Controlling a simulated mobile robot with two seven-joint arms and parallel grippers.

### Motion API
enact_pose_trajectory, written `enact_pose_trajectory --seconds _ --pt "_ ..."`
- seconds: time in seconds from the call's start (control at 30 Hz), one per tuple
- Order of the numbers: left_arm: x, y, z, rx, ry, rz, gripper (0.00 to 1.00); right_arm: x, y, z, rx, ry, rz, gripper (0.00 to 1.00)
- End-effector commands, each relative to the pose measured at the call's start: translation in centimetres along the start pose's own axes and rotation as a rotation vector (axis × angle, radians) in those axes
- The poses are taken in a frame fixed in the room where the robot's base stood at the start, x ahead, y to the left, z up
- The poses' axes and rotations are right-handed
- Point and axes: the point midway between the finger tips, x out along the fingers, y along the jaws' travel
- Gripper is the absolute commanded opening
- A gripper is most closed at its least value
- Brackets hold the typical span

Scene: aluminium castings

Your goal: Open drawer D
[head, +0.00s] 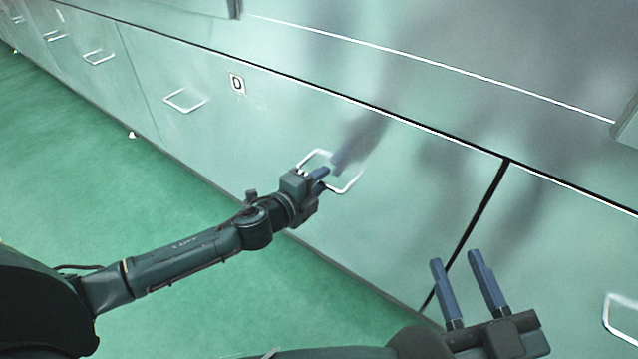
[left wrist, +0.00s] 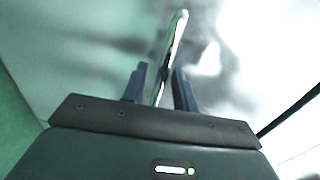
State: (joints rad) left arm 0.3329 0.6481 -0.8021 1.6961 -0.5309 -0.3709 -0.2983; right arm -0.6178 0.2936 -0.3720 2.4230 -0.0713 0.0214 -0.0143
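Drawer D (head: 262,130) has a wide pale green front with a label "D" (head: 237,84). It sits flush with its neighbours and looks closed. It carries two metal loop handles, a left one (head: 184,109) and a right one (head: 347,190). My left gripper (head: 324,172) is at the right handle. In the left wrist view, the handle bar (left wrist: 177,38) runs between the fingers of my left gripper (left wrist: 160,70), with a small gap visible on each side. My right gripper (head: 456,256) is open and empty at the lower right, away from drawer D.
More drawers with loop handles (head: 98,58) continue to the far left. Another handle (head: 610,322) shows at the right edge, past a dark vertical seam. An upper row of fronts lies above. The green floor (head: 190,200) in front of drawer D is clear apart from my left arm.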

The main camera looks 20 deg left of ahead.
Motion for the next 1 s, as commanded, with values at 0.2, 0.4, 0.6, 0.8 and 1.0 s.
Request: enact_pose_trajectory --seconds 0.2,0.4,0.6,0.8,1.0 --pt "0.36 -0.03 -0.02 0.000 0.001 0.000 0.29 0.03 -0.01 -0.39 0.003 0.009 -0.001 0.36" --pt "0.33 -0.02 -0.02 0.000 0.001 0.000 0.22 0.04 -0.01 -0.60 0.002 0.013 -0.003 0.36" --pt "0.32 -0.02 -0.01 0.000 0.000 0.000 0.06 0.03 -0.02 -0.58 0.001 0.013 -0.003 0.36" --pt "0.31 0.01 0.00 0.000 0.000 0.001 0.00 0.03 -0.03 -0.42 0.001 0.010 -0.004 0.36" --pt "0.31 0.02 0.01 0.000 0.000 0.001 0.00 0.02 -0.05 -0.13 0.000 0.005 -0.004 0.36"
